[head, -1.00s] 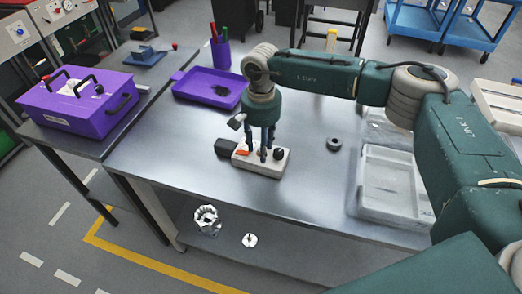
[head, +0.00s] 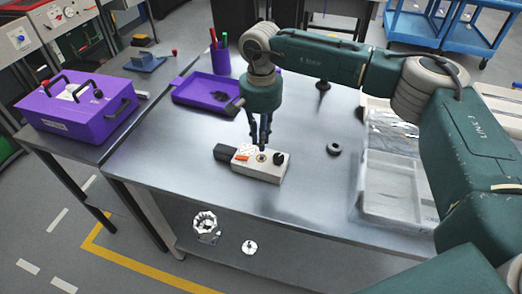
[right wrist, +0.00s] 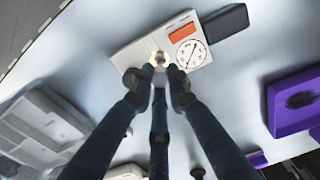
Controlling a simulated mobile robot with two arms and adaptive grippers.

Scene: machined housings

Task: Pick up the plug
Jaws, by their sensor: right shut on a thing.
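A white block (head: 268,173) with an orange window, a small dial, a dark knob and a black end piece lies on the metal table. My right gripper (head: 262,145) points down just above the block, over a round brass-rimmed opening (head: 261,157). In the right wrist view the fingertips (right wrist: 160,78) are shut on a small grey piece, which I take to be the plug (right wrist: 160,77). It is mostly hidden by the fingers. The brass rim (right wrist: 160,58) shows just beyond it. My left gripper is not in view.
A purple tray (head: 190,100) and a purple pen cup (head: 220,62) are behind. A dark ring (head: 334,149) and a grey tray (head: 388,216) are to the right. A purple case (head: 62,122) stands far left. The table's front is clear.

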